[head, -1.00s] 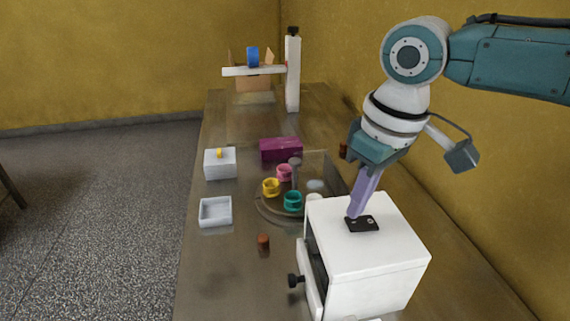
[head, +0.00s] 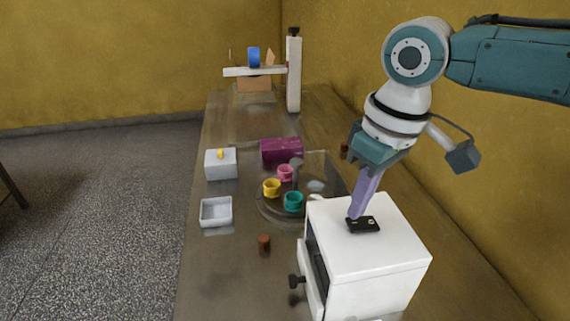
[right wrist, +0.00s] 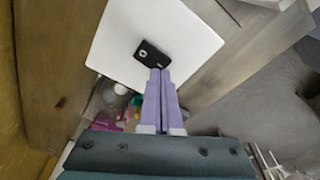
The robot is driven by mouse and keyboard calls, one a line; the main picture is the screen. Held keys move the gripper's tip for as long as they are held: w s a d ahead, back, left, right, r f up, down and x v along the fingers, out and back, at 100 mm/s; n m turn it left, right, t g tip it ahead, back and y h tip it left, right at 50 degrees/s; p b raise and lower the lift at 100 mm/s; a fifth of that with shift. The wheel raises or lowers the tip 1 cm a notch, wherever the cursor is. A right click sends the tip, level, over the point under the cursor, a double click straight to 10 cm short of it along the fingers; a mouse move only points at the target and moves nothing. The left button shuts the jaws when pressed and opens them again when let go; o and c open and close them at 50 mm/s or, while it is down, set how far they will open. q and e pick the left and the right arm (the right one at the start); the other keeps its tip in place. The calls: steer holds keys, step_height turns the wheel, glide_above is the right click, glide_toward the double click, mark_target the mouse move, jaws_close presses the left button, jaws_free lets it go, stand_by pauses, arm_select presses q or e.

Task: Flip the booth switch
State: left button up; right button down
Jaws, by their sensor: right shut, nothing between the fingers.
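The white booth (head: 368,250) stands at the near right of the counter, with a dark front and a black knob on its left side. A small black switch plate (head: 363,224) lies on its top; it also shows in the right wrist view (right wrist: 151,53). My right gripper (head: 354,215) points down with its purple fingers together and empty. Its tips are at the switch plate's left end in the head view. In the right wrist view the tips (right wrist: 160,70) meet the plate's near edge; whether they press on it I cannot tell. My left gripper is not in view.
Left of the booth, pink, yellow and teal cups (head: 293,202) stand on a round tray. A magenta box (head: 281,150), a white lidded box (head: 221,164), an open white tray (head: 216,212) and a brown cylinder (head: 264,241) are on the counter. A yellow wall is on the right.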

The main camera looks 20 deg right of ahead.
steer(key=shift+f+b, duration=0.5)
steer(key=shift+f, duration=0.4)
stand_by(0.3)
steer(key=shift+r, duration=0.1)
step_height(320, 180, up, 2)
steer(key=p, duration=0.3)
steer(key=shift+r, duration=0.2)
step_height(320, 180, up, 5)
steer(key=p, duration=0.5)
steer(key=shift+f, duration=0.3)
